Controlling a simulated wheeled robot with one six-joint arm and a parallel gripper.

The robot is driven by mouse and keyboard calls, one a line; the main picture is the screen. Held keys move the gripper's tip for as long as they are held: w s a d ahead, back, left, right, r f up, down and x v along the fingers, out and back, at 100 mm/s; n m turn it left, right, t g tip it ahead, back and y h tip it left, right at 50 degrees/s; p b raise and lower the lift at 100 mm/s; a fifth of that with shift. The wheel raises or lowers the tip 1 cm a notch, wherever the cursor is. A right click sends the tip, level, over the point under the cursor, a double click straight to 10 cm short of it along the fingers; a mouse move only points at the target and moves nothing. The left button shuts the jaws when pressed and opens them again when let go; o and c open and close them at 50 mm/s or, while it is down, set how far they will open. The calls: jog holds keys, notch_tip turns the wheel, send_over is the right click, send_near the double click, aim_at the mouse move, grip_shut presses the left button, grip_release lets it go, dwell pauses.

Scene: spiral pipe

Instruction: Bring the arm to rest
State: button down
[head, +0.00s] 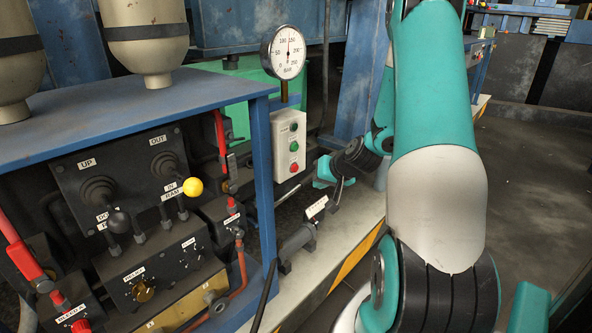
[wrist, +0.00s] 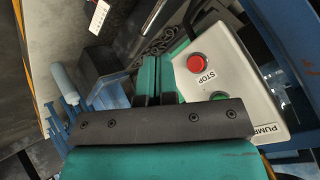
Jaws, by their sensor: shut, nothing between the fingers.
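My arm crosses the right half of the head view, with teal and grey links in the foreground. My gripper (head: 322,172) is at its far end, small and partly hidden by the arm. It is just right of the white push-button box (head: 289,146). In the wrist view my gripper (wrist: 158,82) shows teal fingers close together, shut and empty. There the push-button box (wrist: 230,90) lies beside the fingers on the right, with a red STOP button (wrist: 198,62) and a PUMP label. Whether the gripper touches the box is not clear.
A blue-framed control panel with levers, one a yellow knob (head: 193,187), fills the left. A round pressure gauge (head: 284,52) stands above the box. Open floor (head: 535,180) shows at the right.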

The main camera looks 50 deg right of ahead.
dwell(0.4)
jog(key=w+a+r+n+g+y, duration=0.1)
jog(key=a+r+n+g+y, duration=0.25)
jog(key=a, duration=0.85)
jog(key=a+r+n+t+y, duration=0.15)
jog(key=a+r+n, duration=0.35)
jog(key=a, duration=0.8)
jog(key=s+a+r+n+g, duration=0.3)
jog(key=s+a+r+n, duration=0.1)
jog(key=s+a, duration=0.5)
jog(key=s+a+r+n+g, duration=0.35)
jog(key=s+a, duration=0.35)
jog(key=s, duration=0.4)
notch_tip(320, 180, up, 25)
jog(key=p, duration=2.4)
jog(key=shift+w+m, duration=0.3)
jog(key=shift+w, duration=0.1)
